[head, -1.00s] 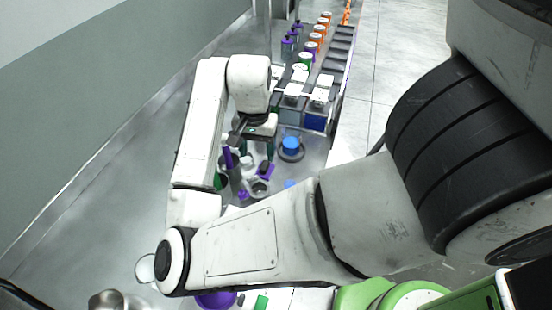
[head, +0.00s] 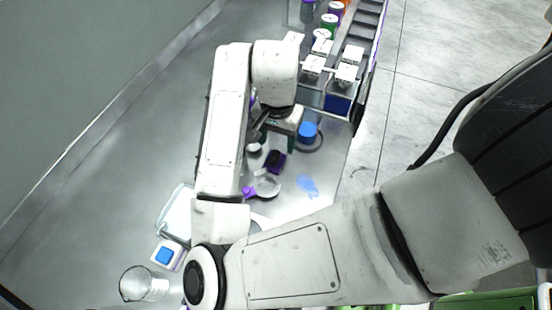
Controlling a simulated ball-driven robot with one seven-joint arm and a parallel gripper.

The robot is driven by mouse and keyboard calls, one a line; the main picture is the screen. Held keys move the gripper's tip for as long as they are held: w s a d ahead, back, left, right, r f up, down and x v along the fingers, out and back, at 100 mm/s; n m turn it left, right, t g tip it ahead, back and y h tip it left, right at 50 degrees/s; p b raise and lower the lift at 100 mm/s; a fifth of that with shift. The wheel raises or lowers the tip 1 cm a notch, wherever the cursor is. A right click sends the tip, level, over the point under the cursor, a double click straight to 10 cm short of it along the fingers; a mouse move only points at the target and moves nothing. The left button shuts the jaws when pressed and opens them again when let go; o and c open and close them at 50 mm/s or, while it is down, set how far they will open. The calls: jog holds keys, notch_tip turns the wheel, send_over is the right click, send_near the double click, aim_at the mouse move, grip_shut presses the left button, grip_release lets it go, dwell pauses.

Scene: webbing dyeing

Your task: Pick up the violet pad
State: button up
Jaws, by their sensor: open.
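A small violet piece with a dark block on or against it (head: 275,161) lies on the grey bench just below my gripper in the picture; it looks like the violet pad, but it is too small to be sure. My gripper (head: 277,137) hangs from the white arm, open, with nothing seen between its fingers. It is close to the violet piece; I cannot tell the height between them. A smaller violet object (head: 248,192) lies lower left, beside a round clear dish (head: 267,186).
A blue-topped round item (head: 308,131) stands right of my gripper. A blue smear (head: 307,186) marks the bench. White-lidded boxes (head: 347,74) and jars (head: 329,24) stand behind. A glass beaker (head: 140,284), a blue pad (head: 164,255) and a clear tray (head: 176,212) are lower left.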

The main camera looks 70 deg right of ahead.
aim_at(275, 154)
jog(key=shift+w+a+f+p, duration=0.1)
jog(key=shift+f+p, duration=0.1)
jog(key=shift+f, duration=1.45)
jog(key=shift+w+a+f+p, duration=0.1)
jog(key=shift+f+p, duration=0.05)
jog(key=shift+f, duration=1.5)
jog(key=shift+c, duration=0.4)
jog(key=c, duration=0.7)
